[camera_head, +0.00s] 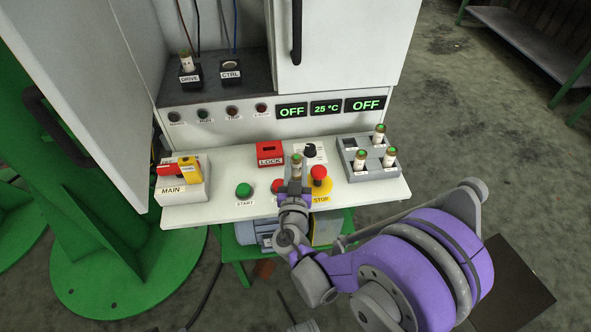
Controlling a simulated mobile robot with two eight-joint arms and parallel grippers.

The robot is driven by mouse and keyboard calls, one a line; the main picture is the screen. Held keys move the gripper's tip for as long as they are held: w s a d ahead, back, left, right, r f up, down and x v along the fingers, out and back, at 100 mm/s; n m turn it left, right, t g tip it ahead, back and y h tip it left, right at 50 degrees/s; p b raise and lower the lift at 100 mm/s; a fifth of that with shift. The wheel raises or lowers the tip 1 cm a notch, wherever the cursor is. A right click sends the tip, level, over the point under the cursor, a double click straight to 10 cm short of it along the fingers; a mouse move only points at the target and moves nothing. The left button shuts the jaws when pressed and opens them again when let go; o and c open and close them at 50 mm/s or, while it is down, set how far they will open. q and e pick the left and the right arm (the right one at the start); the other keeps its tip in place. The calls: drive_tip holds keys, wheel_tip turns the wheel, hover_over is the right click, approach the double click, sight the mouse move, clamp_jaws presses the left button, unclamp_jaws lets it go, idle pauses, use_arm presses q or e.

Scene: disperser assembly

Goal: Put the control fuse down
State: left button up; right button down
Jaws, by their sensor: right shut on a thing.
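My right gripper (294,185) is shut on a small cream fuse with a green top, the control fuse (296,164). It holds the fuse upright above the front of the white panel shelf, between the red LOCK block and the STOP button. Whether the fuse's lower end touches anything is hidden by the gripper. The CTRL socket (231,73) in the cabinet is empty. My left gripper is out of view.
The DRIVE socket (191,76) holds a fuse. The LOCK block (270,153), a black knob (310,150), the STOP button (319,174) and the START button (244,190) crowd the shelf (222,210). The MAIN switch (183,188) stands at left. Cabinet doors flank the socket recess.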

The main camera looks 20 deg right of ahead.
drive_tip(key=shift+f, duration=0.6)
drive_tip(key=shift+f, duration=0.15)
drive_tip(key=c, duration=0.8)
unclamp_jaws()
